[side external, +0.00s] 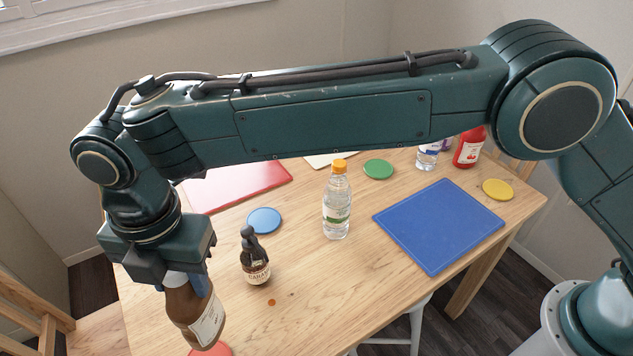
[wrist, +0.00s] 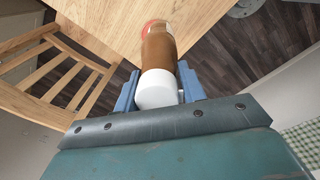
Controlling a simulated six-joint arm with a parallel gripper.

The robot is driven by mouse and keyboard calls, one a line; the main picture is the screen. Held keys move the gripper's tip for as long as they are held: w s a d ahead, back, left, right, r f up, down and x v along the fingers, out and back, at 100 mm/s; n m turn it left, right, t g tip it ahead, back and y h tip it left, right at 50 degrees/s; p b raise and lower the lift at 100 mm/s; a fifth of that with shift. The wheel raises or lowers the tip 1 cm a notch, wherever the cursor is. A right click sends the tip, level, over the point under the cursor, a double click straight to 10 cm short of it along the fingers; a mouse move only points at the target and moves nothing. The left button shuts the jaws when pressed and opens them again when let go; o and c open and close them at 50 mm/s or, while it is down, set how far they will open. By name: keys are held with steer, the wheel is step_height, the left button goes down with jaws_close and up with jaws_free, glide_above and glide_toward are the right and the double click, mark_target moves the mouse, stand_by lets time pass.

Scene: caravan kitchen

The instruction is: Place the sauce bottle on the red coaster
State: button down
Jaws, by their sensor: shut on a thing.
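The sauce bottle (side external: 196,315) is brown with a white label, and its white cap (wrist: 157,89) shows in the wrist view. My gripper (side external: 186,284) is shut on its upper part, and the blue fingers (wrist: 158,84) flank the cap. The bottle looks somewhat tilted in the side view. The red coaster (side external: 212,351) lies at the table's near edge, just below the bottle's base and partly cut off by the frame. In the wrist view a strip of the red coaster (wrist: 150,24) shows beyond the bottle's base. Whether the base touches it I cannot tell.
A dark bottle (side external: 255,262) stands close right of my gripper. A clear yellow-capped bottle (side external: 337,212), a blue coaster (side external: 264,220), a red board (side external: 240,187) and a blue board (side external: 438,225) are farther off. A wooden chair (wrist: 60,75) stands beside the table.

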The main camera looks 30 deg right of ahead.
mark_target(200, 317)
steer(key=shift+f, duration=5.55)
steer(key=c, duration=0.8)
jaws_free()
steer(key=shift+f, duration=0.1)
steer(key=shift+c, duration=0.2)
step_height(200, 317, up, 12)
steer(key=shift+d, duration=0.15)
steer(key=shift+s, duration=0.1)
steer(key=shift+r, duration=0.2)
